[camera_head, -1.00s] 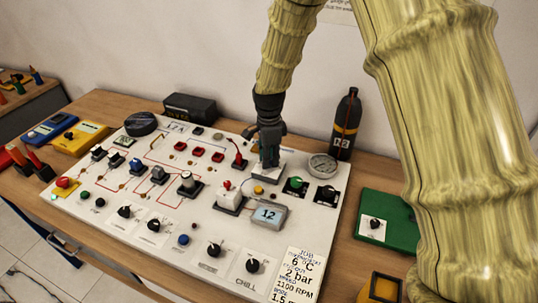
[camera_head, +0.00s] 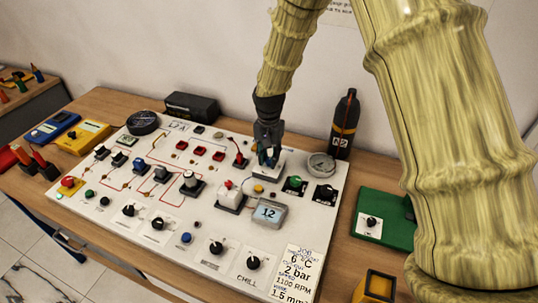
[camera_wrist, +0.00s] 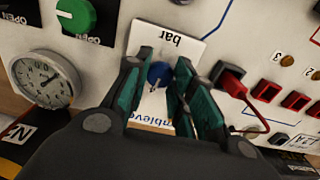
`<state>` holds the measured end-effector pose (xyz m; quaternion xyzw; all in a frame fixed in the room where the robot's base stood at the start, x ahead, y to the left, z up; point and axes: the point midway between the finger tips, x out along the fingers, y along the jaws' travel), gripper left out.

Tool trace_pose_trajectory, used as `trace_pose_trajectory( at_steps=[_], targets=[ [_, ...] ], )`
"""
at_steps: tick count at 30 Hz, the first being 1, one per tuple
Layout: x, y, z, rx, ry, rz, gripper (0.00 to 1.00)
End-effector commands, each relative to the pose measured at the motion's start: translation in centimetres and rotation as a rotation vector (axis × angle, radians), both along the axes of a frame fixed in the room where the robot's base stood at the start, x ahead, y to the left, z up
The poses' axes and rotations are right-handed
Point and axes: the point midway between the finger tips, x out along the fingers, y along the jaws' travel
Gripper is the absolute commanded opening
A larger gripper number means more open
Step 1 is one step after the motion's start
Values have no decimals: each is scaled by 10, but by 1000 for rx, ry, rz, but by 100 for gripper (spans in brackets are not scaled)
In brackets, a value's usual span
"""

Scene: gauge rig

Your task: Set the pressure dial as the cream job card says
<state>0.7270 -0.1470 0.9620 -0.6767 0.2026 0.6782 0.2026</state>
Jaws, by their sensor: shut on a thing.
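The pressure dial is a blue knob (camera_wrist: 160,74) on a white plate (camera_wrist: 193,50) marked "bar" in the wrist view. My gripper (camera_wrist: 163,63) is shut on this knob, with one green-padded finger on each side. In the head view my gripper (camera_head: 268,155) reaches down to the plate at the back of the panel. A pale mark shows on the knob's near side, but the scale is mostly hidden by the fingers. The cream job card (camera_head: 297,272) at the panel's front right reads 6 °C, 2 bar, 1100 RPM and 1.5 mm.
A round gauge (camera_head: 321,165) stands right of the dial; its reading is too small to tell. A green knob (camera_head: 295,182), a red lever (camera_head: 240,160) and a display (camera_head: 268,213) showing 12 are close by. A dark bottle (camera_head: 346,125) stands behind.

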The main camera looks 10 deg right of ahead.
Motion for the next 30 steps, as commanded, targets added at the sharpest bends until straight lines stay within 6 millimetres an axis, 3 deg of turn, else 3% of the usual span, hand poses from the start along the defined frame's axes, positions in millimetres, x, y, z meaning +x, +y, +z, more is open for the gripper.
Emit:
trace_pose_trajectory(
  at_steps=[30],
  targets=[
    [4,-1,5,-3,-9,964,1]
  ],
)
